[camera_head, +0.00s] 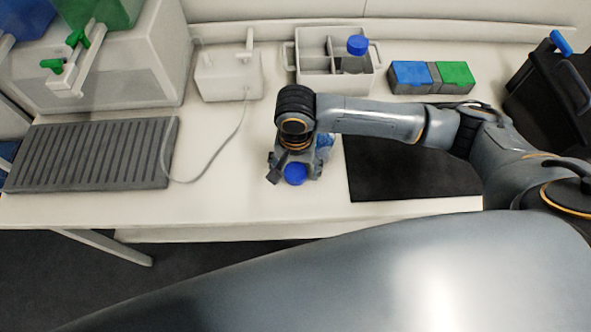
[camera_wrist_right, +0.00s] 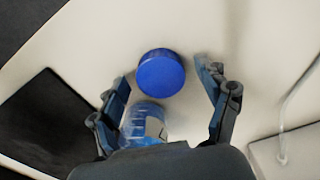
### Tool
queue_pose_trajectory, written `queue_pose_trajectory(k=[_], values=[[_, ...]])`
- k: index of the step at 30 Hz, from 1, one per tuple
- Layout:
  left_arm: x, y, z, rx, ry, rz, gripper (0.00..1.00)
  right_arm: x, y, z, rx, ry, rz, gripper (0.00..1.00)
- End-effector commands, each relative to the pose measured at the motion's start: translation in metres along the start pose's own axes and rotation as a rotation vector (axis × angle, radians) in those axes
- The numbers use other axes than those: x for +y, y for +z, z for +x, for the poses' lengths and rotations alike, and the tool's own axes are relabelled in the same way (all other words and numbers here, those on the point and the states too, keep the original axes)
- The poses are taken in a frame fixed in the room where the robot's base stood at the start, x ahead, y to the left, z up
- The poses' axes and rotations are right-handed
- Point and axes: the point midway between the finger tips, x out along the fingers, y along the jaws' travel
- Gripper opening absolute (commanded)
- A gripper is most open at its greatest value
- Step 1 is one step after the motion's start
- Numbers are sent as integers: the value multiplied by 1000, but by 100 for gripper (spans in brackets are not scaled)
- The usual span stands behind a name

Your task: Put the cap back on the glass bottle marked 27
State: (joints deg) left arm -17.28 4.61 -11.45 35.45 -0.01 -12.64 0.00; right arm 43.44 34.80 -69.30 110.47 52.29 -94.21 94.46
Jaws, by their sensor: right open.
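A round blue cap (camera_head: 296,173) shows at the gripper near the table's front, and in the right wrist view (camera_wrist_right: 161,72) it lies between the fingertips, apart from both. A clear bottle with blue contents (camera_head: 325,146) is close beside the gripper. In the right wrist view the bottle (camera_wrist_right: 143,122) is partly hidden by the palm and one finger. Its marking is not readable. My right gripper (camera_head: 295,169) points down, open and empty, around the cap; its fingers (camera_wrist_right: 164,85) are spread in the wrist view. My left gripper is not in view.
A white divided caddy (camera_head: 312,82) holds a blue-capped item (camera_head: 357,45). Blue (camera_head: 411,73) and green (camera_head: 455,74) boxes stand right of it. A black mat (camera_head: 410,170), a white device (camera_head: 225,80) with a cable, and a ribbed grey tray (camera_head: 90,155) flank the gripper.

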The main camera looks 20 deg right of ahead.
Motion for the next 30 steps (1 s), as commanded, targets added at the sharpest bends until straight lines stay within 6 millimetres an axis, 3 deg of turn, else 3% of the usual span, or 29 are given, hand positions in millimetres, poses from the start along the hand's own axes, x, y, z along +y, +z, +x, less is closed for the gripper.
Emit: queue_pose_trajectory(k=[9, 15, 16, 30], values=[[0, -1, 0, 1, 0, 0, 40, 0, 0, 0, 0, 0, 0, 76], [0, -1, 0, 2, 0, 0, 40, 0, 0, 0, 0, 0, 0, 36], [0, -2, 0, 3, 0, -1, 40, 0, 0, 0, 0, 0, 0, 33], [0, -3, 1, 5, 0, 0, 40, -1, 0, -7, -1, -3, 0, 33]])
